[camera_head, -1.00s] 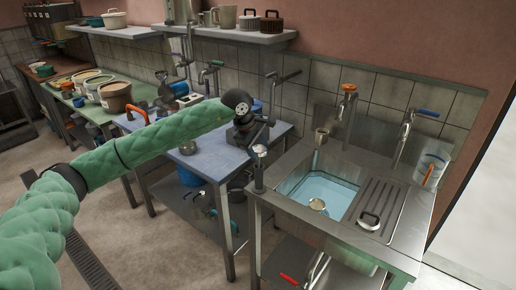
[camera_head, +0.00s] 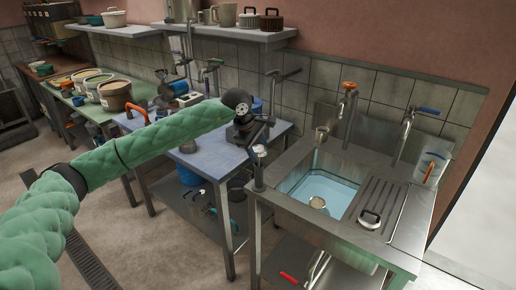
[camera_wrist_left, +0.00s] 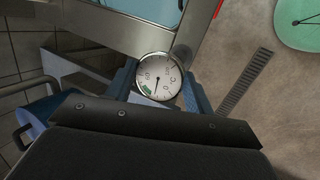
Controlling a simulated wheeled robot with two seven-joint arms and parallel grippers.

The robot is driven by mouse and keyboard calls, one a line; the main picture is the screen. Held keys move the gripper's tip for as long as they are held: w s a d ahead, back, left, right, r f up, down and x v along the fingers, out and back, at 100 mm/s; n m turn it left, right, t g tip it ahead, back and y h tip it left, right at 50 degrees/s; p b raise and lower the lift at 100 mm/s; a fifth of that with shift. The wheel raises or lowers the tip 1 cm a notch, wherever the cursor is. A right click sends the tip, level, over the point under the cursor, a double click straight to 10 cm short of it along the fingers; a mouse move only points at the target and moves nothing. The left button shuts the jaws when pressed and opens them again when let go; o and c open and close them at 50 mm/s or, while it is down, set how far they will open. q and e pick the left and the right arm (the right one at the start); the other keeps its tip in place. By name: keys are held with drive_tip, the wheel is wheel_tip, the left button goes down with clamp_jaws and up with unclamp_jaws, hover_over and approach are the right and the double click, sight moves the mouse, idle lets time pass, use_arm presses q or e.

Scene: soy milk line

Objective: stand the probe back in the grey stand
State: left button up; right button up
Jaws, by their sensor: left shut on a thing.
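The probe shows as a round white dial (camera_head: 259,150) with a dark rim; in the left wrist view its dial (camera_wrist_left: 159,76) faces the camera, marked in °C. My left gripper (camera_head: 260,143) is shut on the probe just below its dial, with a finger on each side. A dark grey upright post (camera_head: 258,179), which looks like the stand, is at the sink unit's left corner, directly under the dial. The probe's stem is hidden, so I cannot tell whether it is inside the stand. My right gripper is not in view.
The steel sink (camera_head: 287,187) holds water and a small round metal piece (camera_head: 317,202). Taps rise behind it, and a black-handled lid (camera_head: 369,219) lies on the ribbed drainer. A blue-topped table (camera_head: 208,160) with equipment stands to the left.

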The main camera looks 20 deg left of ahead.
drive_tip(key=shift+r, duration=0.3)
use_arm(q)
drive_tip(key=o, duration=1.6)
drive_tip(key=shift+s+a+r, duration=0.1)
drive_tip(key=shift+a+r, duration=0.05)
drive_tip(key=shift+r, duration=0.15)
drive_tip(key=shift+b+v, duration=0.6)
drive_tip(key=shift+v, duration=0.35)
drive_tip(key=v, duration=0.2)
drive_tip(key=shift+s+r+b, duration=0.15)
drive_tip(key=shift+r+b, duration=0.15)
drive_tip(key=shift+b, duration=0.1)
drive_tip(key=shift+s+a+r, duration=0.1)
drive_tip(key=shift+a+r, duration=0.1)
drive_tip(key=shift+r, duration=0.35)
drive_tip(key=shift+s+a+r, duration=0.15)
drive_tip(key=shift+s+r, duration=0.05)
drive_tip(key=shift+r, duration=0.4)
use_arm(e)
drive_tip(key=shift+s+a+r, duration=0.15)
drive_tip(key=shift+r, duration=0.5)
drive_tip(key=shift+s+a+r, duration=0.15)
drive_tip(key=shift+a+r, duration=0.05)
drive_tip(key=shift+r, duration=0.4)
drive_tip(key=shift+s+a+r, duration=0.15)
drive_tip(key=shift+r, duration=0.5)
